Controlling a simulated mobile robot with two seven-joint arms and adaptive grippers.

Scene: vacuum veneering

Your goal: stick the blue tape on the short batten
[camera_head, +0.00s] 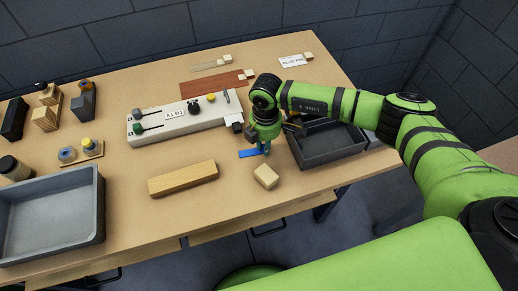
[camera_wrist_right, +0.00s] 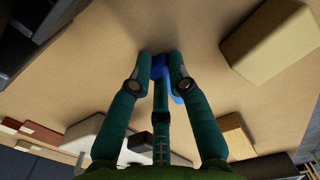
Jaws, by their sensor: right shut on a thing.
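My right gripper (camera_head: 264,149) points down close to the table, left of the dark grey tray. Its fingers are shut on the blue tape (camera_head: 249,153), which sticks out to the left of them as a flat strip. In the right wrist view the tape (camera_wrist_right: 158,68) shows between the fingertips (camera_wrist_right: 160,60). A short, pale wooden block (camera_head: 265,176) lies just in front of the gripper, apart from it; it also shows in the wrist view (camera_wrist_right: 272,43). A longer wooden bar (camera_head: 183,179) lies to the left. My left gripper is not in view.
The dark grey tray (camera_head: 327,158) stands close right of the gripper. Behind it is a white control box (camera_head: 160,131) with knobs and levers. A reddish-brown board (camera_head: 207,85) lies farther back. A grey bin (camera_head: 99,221) stands front left. The table between bar and block is clear.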

